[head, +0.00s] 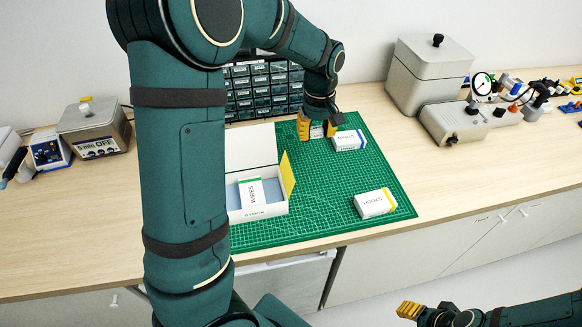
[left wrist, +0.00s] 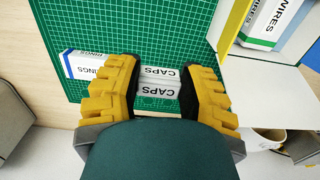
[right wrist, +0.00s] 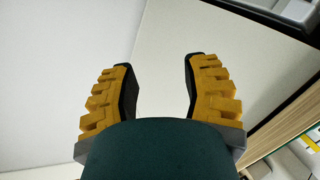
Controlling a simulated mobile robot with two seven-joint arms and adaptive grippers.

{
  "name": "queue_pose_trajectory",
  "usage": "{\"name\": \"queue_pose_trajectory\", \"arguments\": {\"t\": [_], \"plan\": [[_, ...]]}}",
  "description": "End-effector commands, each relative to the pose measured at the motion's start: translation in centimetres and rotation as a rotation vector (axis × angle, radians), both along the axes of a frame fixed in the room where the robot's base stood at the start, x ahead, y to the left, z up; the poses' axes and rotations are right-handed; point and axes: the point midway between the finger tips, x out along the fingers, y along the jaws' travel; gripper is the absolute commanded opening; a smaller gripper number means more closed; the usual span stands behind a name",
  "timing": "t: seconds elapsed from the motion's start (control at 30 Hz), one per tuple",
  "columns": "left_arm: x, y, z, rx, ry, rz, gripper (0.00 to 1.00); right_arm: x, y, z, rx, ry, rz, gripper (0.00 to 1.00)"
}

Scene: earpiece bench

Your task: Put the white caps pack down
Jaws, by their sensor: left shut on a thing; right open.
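The white caps pack (left wrist: 157,82), with black CAPS lettering, sits between the yellow fingers of my left gripper (left wrist: 160,66). In the head view the left gripper (head: 317,129) is at the back of the green cutting mat (head: 325,185), and its fingers mostly hide the pack. It is shut on the pack. The pack is over or on the mat; I cannot tell whether it touches. My right gripper (right wrist: 158,75) is open and empty. In the head view it (head: 410,311) is low at the front right, away from the bench top.
A blue-striped white pack (head: 349,140) lies right beside the left gripper. An open white box (head: 262,212) holds the wires pack (head: 250,193). A yellow-striped pack (head: 375,203) lies at the front right of the mat. Drawers (head: 262,90) stand behind. The mat's middle is clear.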

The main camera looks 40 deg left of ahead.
Motion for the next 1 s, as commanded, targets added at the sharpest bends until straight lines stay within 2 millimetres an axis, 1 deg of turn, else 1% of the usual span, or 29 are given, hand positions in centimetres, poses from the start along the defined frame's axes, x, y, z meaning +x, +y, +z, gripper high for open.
{"name": "queue_pose_trajectory", "arguments": {"t": [0.03, 0.1, 0.23, 0.43, 0.6, 0.7, 0.87, 0.97, 1.0], "plan": [[0.0, 0.0, -1.8, -0.001, -0.001, -0.001, 0.23, -0.3, 0.0, -1.9, 0.0, 0.005, 0.003, 0.47], [0.0, -0.1, -2.8, 0.0, -0.001, -0.002, 0.23, -0.5, 0.0, -3.0, -0.001, 0.011, 0.006, 0.47], [0.0, -0.1, -4.2, -0.001, -0.002, -0.002, 0.23, -0.8, 0.1, -4.4, -0.001, 0.019, 0.011, 0.47], [0.0, -0.1, -5.4, 0.0, 0.0, -0.002, 0.23, -1.0, 0.2, -5.3, 0.0, 0.023, 0.017, 0.47], [-0.1, -0.1, -8.1, 0.0, 0.003, -0.001, 0.23, -1.2, 0.2, -5.9, 0.001, 0.028, 0.02, 0.47], [-0.1, -0.1, -9.3, 0.0, 0.001, -0.002, 0.23, -1.2, 0.2, -6.2, 0.002, 0.027, 0.021, 0.47], [-0.1, -0.1, -10.3, -0.001, -0.001, -0.002, 0.23, -1.2, 0.2, -6.3, 0.002, 0.027, 0.02, 0.47], [-0.1, -0.1, -11.4, 0.0, 0.001, -0.002, 0.23, -1.1, 0.2, -6.6, 0.002, 0.026, 0.02, 0.47], [-0.1, -0.1, -12.0, -0.001, 0.002, -0.002, 0.23, -1.1, 0.2, -6.8, 0.002, 0.026, 0.02, 0.47]]}}
